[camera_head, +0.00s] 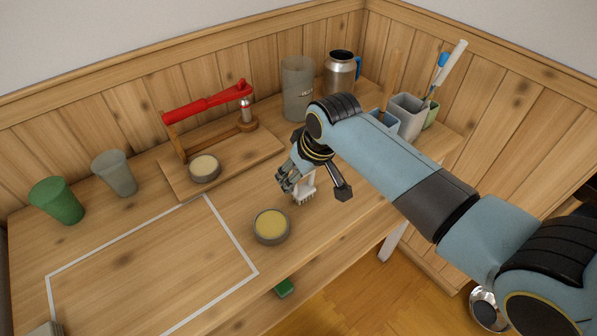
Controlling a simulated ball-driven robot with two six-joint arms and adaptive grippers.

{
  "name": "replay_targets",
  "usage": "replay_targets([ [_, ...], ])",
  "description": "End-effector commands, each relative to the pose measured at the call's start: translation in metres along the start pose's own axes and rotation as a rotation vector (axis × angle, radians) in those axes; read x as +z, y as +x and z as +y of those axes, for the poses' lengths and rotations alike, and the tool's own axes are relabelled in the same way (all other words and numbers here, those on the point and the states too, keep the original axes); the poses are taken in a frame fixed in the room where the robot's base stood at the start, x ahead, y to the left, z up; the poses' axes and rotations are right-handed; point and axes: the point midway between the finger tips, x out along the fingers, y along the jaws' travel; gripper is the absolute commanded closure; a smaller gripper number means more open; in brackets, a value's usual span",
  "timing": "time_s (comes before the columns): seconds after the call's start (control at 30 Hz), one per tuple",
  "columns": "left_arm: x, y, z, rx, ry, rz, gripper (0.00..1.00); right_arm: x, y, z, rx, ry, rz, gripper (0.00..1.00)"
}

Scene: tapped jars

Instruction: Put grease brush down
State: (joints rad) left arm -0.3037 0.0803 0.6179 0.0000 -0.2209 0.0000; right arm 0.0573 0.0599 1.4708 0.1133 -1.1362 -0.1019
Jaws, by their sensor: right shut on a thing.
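My right gripper (291,177) reaches in from the right over the table, right of centre. It is shut on the grease brush (305,191), a pale piece with short bristles pointing down. The gripper hides much of the brush, and I cannot tell whether the bristles touch the wood. A round tin with yellowish contents (271,226) stands just in front and to the left of the brush. My left gripper is not in view.
A red-levered press (208,102) stands on a board with a second tin (204,168). Green (57,200) and grey (115,173) cups stand left. A clear container (297,88), metal jug (340,73) and grey holder (405,118) stand behind. The white-outlined area (232,237) is mostly clear.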

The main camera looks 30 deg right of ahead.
Motion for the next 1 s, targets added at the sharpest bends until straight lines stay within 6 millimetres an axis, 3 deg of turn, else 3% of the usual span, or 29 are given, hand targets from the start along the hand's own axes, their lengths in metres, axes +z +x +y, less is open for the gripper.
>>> replay_targets([
  [0.03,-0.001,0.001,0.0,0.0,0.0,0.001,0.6,0.0,0.001,0.0,0.0,0.0,0.0,0.43],
  [0.3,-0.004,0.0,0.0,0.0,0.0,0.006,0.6,0.0,0.001,0.0,0.0,0.0,0.0,0.1],
  [0.67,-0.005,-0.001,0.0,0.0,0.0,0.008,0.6,-0.001,-0.007,0.0,0.0,0.0,0.001,0.1],
  [1.0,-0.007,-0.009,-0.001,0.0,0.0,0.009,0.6,-0.002,-0.079,0.001,0.001,-0.001,0.004,0.1],
])
